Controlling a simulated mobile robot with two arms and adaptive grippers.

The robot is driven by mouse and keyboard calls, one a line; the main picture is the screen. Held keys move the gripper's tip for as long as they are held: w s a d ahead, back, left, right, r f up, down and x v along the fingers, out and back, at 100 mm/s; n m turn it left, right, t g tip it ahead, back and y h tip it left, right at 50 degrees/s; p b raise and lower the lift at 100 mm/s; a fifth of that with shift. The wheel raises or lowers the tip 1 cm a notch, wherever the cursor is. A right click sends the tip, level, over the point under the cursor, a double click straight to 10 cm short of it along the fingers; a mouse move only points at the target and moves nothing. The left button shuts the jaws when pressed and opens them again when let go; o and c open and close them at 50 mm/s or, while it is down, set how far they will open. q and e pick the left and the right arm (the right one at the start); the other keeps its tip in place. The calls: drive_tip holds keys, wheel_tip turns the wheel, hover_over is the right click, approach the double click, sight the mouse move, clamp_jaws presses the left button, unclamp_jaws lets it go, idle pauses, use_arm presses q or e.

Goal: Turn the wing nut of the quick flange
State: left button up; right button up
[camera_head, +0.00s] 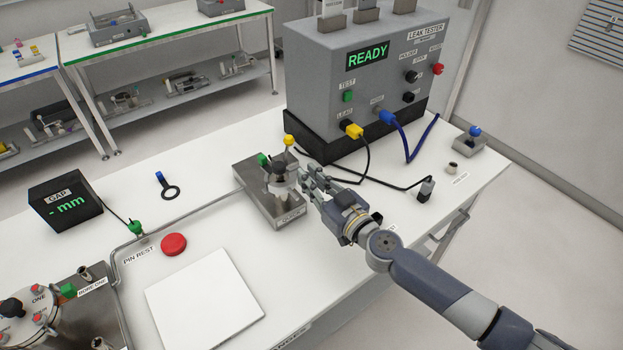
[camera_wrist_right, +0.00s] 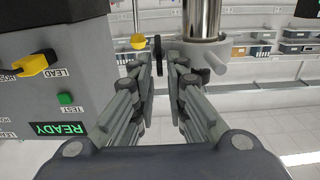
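The quick flange (camera_head: 281,188) stands on a grey fixture block labelled QUICK, in the middle of the bench. It has a black top, and green and yellow knobs are beside it. My right gripper (camera_head: 309,179) is at its right side. In the right wrist view its fingers (camera_wrist_right: 160,62) are apart, with a gap between them. A small dark upright piece (camera_wrist_right: 157,45), perhaps the wing nut, shows between the fingertips; I cannot tell whether they touch it. The shiny flange tube (camera_wrist_right: 202,18) with its grey clamp ring is just right of the fingers. My left gripper is out of view.
The leak tester (camera_head: 360,85) reads READY behind the flange; its yellow and blue plugs carry cables onto the bench. A black cable end (camera_head: 425,190) lies right of my gripper. A red button (camera_head: 173,244), white plate (camera_head: 205,300) and gap display (camera_head: 65,202) are to the left.

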clamp_jaws()
drive_tip(key=shift+w+d+f+m+p, duration=0.15)
drive_tip(key=shift+m+p, duration=0.15)
drive_tip(key=shift+m, duration=0.85)
drive_tip(key=shift+d+m+p, duration=0.15)
drive_tip(key=shift+m+p, duration=0.1)
drive_tip(key=shift+m, duration=0.95)
drive_tip(key=shift+w+d+f+m+p, duration=0.15)
drive_tip(key=shift+m+p, duration=0.15)
drive_tip(key=shift+m, duration=0.85)
drive_tip(key=shift+r, duration=0.1)
drive_tip(key=shift+o, duration=0.3)
unclamp_jaws()
